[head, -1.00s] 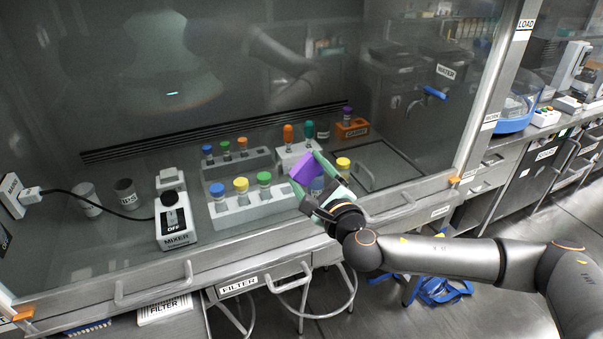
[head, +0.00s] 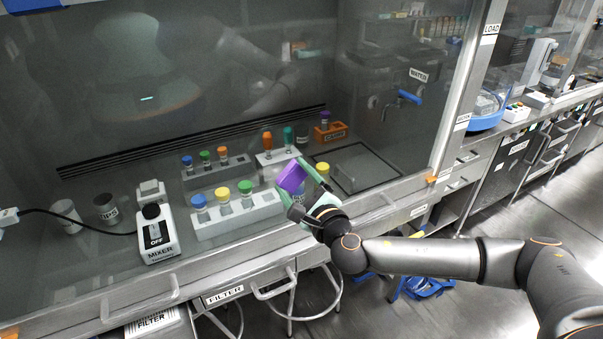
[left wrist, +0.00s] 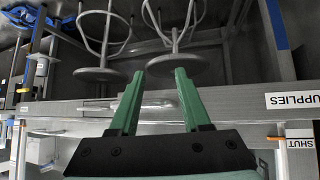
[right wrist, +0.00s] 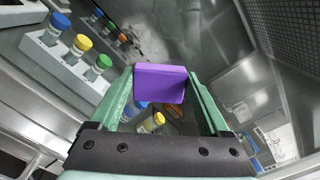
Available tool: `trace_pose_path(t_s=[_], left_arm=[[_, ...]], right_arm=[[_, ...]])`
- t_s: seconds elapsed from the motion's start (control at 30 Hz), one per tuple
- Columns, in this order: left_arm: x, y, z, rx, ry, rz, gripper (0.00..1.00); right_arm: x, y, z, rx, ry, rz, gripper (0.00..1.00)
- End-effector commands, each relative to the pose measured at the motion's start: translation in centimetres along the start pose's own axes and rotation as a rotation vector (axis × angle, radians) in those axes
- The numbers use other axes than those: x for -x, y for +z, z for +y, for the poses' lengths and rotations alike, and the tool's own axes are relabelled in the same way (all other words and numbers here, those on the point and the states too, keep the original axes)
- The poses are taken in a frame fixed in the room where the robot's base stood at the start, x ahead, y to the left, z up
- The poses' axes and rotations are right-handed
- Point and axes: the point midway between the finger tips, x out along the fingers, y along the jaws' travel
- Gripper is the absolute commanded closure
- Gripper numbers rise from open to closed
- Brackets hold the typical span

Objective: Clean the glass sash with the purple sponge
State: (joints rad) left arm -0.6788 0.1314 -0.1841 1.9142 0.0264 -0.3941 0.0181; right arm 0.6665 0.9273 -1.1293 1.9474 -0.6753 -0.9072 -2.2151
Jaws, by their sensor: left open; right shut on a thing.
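The glass sash (head: 240,80) is the large dark, reflective pane of the hood filling the upper left of the head view. The purple sponge (head: 291,178) is a small block between the green fingers of my right gripper (head: 297,184), which is shut on it in front of the hood. The sponge (right wrist: 161,84) also shows between the fingertips in the right wrist view. I cannot tell whether it touches the glass. My left gripper (left wrist: 159,82) is open and empty in the left wrist view, facing stools and a steel front edge; it is not visible in the head view.
Inside the hood are a mixer (head: 157,234), a front rack (head: 238,215) of capped tubes, more racks behind, an orange caddy (head: 331,131) and a blue water tap (head: 409,96). Stools (head: 304,300) stand below the hood's front edge. Open floor lies at the right.

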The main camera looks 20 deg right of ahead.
Motion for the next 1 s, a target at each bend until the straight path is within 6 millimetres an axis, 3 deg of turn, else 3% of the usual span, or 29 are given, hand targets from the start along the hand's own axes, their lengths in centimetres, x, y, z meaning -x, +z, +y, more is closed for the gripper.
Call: trace_pose_path(t_s=[1.0], left_arm=[[2.1,-2.3,0.2,0.0,0.0,0.0,0.53]], right_arm=[[0.1,4.4,4.2,-0.002,0.003,-0.002,0.64]])
